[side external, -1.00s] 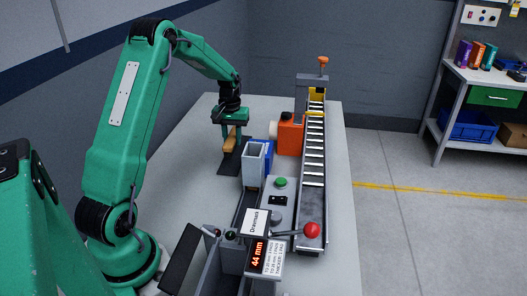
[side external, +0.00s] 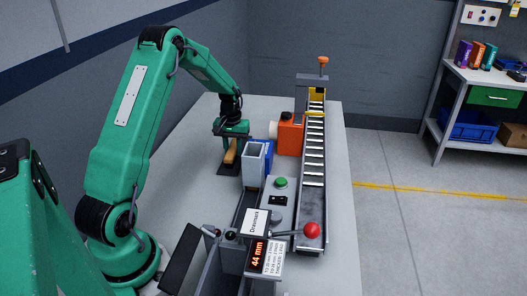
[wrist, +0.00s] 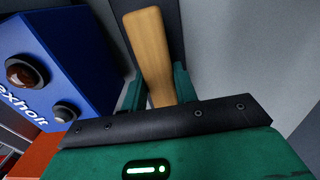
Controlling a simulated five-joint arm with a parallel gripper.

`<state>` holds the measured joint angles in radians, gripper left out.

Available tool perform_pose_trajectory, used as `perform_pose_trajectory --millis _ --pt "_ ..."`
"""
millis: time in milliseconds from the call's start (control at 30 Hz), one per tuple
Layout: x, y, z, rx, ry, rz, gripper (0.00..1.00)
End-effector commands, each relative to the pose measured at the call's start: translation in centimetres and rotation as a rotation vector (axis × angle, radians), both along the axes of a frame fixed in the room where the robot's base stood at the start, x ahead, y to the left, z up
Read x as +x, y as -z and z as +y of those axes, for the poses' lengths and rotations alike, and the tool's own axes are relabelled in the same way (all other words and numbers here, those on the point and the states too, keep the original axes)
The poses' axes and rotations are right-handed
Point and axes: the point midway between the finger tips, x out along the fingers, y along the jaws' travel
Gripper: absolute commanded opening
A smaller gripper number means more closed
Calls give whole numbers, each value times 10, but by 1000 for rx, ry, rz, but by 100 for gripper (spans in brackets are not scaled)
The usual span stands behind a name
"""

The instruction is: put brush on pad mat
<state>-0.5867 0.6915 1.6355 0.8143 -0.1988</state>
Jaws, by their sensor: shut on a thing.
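The brush (side external: 231,152) has a tan wooden handle. My gripper (side external: 232,137) is shut on it, above the dark pad mat (side external: 221,172) on the table. I cannot tell whether the brush touches the mat. In the wrist view the wooden handle of the brush (wrist: 152,48) stands out between the green fingers of my gripper (wrist: 158,92), with a dark surface behind it. The brush's other end is hidden by the gripper.
A blue box (wrist: 62,65) with round buttons is close on the left in the wrist view. A grey bin (side external: 255,163), an orange unit (side external: 290,138) and a roller conveyor (side external: 314,150) stand right of the mat. The table's left side (side external: 180,165) is clear.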

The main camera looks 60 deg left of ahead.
Motion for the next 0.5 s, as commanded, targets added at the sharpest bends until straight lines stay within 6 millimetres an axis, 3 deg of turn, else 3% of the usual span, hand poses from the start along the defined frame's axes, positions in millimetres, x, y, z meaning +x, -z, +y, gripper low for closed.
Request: perform_pose_trajectory --millis 133,167,267,500 --pt "0 2 0 0 0 0 6" --pt "0 3 0 0 0 0 31" --pt "0 3 0 0 0 0 50" --pt "0 2 0 0 0 0 50"
